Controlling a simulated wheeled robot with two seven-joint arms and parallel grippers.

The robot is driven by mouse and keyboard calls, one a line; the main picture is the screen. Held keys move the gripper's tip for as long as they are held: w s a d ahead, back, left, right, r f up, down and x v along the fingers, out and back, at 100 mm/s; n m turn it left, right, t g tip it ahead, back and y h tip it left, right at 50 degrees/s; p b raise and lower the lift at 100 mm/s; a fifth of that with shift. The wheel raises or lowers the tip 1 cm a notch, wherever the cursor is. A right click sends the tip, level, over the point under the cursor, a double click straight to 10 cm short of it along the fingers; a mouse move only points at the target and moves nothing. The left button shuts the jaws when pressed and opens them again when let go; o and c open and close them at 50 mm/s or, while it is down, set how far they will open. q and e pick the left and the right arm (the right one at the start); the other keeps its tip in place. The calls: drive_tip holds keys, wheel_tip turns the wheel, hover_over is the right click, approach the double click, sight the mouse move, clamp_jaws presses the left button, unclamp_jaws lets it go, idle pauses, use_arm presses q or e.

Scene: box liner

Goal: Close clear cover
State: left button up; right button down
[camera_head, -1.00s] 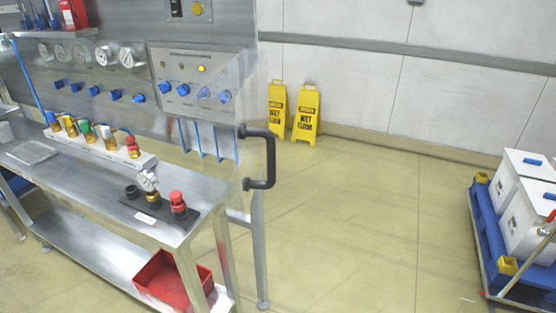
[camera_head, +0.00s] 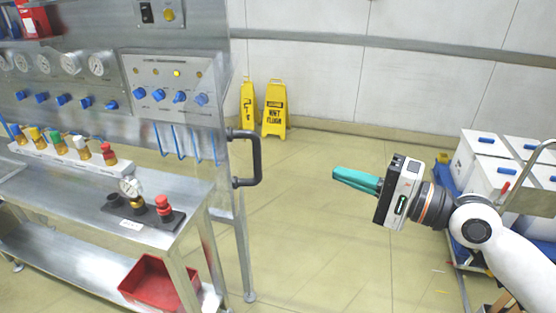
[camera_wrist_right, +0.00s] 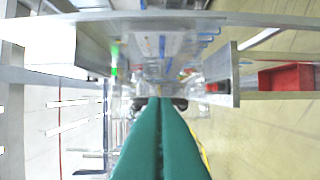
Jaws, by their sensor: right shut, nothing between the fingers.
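A black D-shaped handle (camera_head: 256,158) stands out to the right of the test bench's upright edge. A pale see-through panel (camera_head: 222,150), which looks like the clear cover, is beside it; its outline is faint and I cannot tell its exact angle. My right gripper (camera_head: 336,175) has teal fingers pressed together and empty. It points left towards the handle, with a gap between them in the head view. In the right wrist view the shut fingertips (camera_wrist_right: 160,101) show in front of a dark bar (camera_wrist_right: 180,103), probably the handle. My left gripper is not in view.
The control panel (camera_head: 165,88) has blue knobs. A red bin (camera_head: 160,283) sits below. Yellow wet-floor signs (camera_head: 275,109) stand by the wall. White boxes (camera_head: 490,182) are at right. The middle floor is open.

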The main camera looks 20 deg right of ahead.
drive_tip(key=s+a+p+x, duration=0.1)
drive_tip(key=p+x, duration=0.5)
drive_tip(key=x, duration=0.6)
drive_tip(key=shift+s+a, duration=0.4)
drive_tip(key=shift+a, duration=0.15)
drive_tip(key=shift+p, duration=0.3)
